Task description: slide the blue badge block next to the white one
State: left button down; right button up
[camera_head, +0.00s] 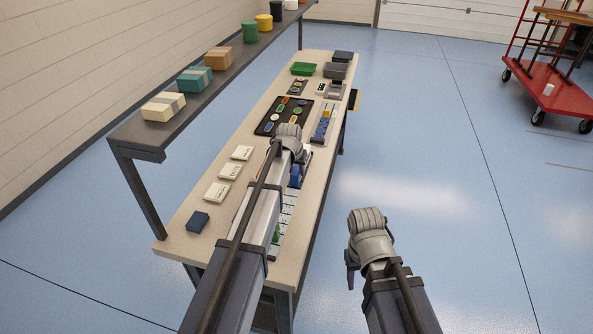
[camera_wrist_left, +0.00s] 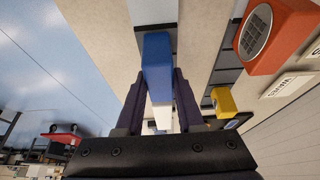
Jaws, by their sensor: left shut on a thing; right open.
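The blue badge block (camera_wrist_left: 157,55) stands between the two dark fingers of my left gripper (camera_wrist_left: 158,80), which is shut on it. In the head view my left gripper (camera_head: 292,163) is low over the front half of the bench, and blue (camera_head: 296,178) shows just beside it. A pale white patch (camera_wrist_left: 152,11) lies past the block's far end in the wrist view; I cannot tell whether it is the white block. My left arm hides part of the bench strip. My right gripper (camera_head: 352,272) is open and empty, off the bench's right side.
A marked white strip (camera_head: 288,211) runs along the bench (camera_head: 195,243), with a green piece (camera_head: 276,234) on it. Cards (camera_head: 230,172), a dark blue box (camera_head: 198,222) and a black tray (camera_head: 265,127) lie left. An orange-red part (camera_wrist_left: 264,30) is near the block. A shelf (camera_head: 140,124) overhangs the left.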

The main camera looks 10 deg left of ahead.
pick_arm(q)
jog(key=shift+c, duration=2.2)
grip_release()
jog(key=p+v, duration=0.7)
jog(key=shift+s+r, duration=0.15)
jog(key=shift+r, duration=0.25)
